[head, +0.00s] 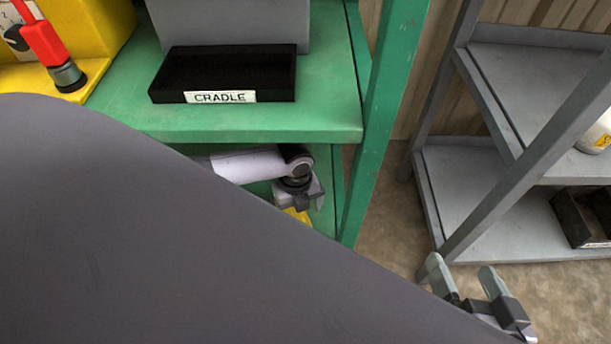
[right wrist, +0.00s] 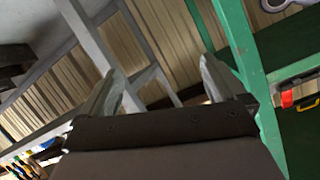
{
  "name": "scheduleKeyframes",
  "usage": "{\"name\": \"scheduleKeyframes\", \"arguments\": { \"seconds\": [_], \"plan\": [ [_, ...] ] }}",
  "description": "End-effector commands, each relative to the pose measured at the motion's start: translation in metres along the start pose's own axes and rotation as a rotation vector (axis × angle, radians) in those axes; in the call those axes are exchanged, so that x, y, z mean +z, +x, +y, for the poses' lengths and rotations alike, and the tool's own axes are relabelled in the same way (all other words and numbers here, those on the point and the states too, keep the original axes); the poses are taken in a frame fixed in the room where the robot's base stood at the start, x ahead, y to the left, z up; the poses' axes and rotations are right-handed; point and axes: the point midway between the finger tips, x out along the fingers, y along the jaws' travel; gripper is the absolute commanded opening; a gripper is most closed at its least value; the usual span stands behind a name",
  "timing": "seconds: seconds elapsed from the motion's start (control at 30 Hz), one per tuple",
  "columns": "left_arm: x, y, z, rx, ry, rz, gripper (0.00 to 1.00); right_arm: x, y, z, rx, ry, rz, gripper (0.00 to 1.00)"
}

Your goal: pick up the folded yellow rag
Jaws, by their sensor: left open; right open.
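A small patch of yellow (head: 297,214) shows on the lower green shelf, just below my left gripper (head: 305,200). It may be the folded rag; most of it is hidden by the gripper and a large grey surface in front, so I cannot tell for sure. My left gripper is open, over the lower shelf. I cannot tell whether it touches the yellow patch. My right gripper (head: 461,268) is open and empty, low at the right, in front of the grey rack. Its two spread fingers also show in the right wrist view (right wrist: 160,75).
The green shelf (head: 250,122) holds a black tray (head: 225,75) labelled CRADLE and yellow equipment (head: 95,30) with a red handle (head: 40,38). A green post (head: 385,110) stands right of my left gripper. A grey rack (head: 465,190) stands at right, with bare floor (head: 390,225) between.

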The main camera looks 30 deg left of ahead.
Motion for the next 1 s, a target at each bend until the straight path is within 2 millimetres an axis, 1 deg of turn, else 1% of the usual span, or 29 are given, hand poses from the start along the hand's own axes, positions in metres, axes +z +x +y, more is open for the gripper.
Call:
{"name": "scheduleKeyframes", "arguments": {
  "seconds": [0.1, 0.33, 0.5, 0.63, 0.73, 0.97, 1.0],
  "plan": [
    [0.001, 0.01, 0.001, 0.006, 0.006, 0.0, 1.0, 0.003, -0.001, 0.003, 0.008, -0.02, 0.011, 0.97],
    [0.002, 0.03, 0.001, 0.005, 0.005, 0.0, 1.0, 0.004, -0.005, 0.011, 0.037, -0.08, 0.046, 0.97],
    [0.004, 0.053, 0.001, 0.004, 0.003, 0.0, 1.0, 0.006, -0.012, 0.019, 0.069, -0.154, 0.091, 0.97],
    [0.004, 0.067, 0.001, 0.004, 0.005, 0.0, 1.0, 0.004, -0.016, 0.022, 0.088, -0.201, 0.12, 0.97],
    [0.004, 0.071, 0.001, 0.004, 0.005, -0.001, 1.0, 0.003, -0.019, 0.023, 0.096, -0.219, 0.132, 0.97],
    [0.004, 0.071, 0.001, 0.003, 0.005, -0.001, 1.0, 0.001, -0.02, 0.023, 0.099, -0.225, 0.135, 0.97],
    [0.004, 0.071, 0.001, 0.003, 0.005, -0.001, 0.97, 0.001, -0.02, 0.023, 0.099, -0.225, 0.135, 0.97]
  ]
}}
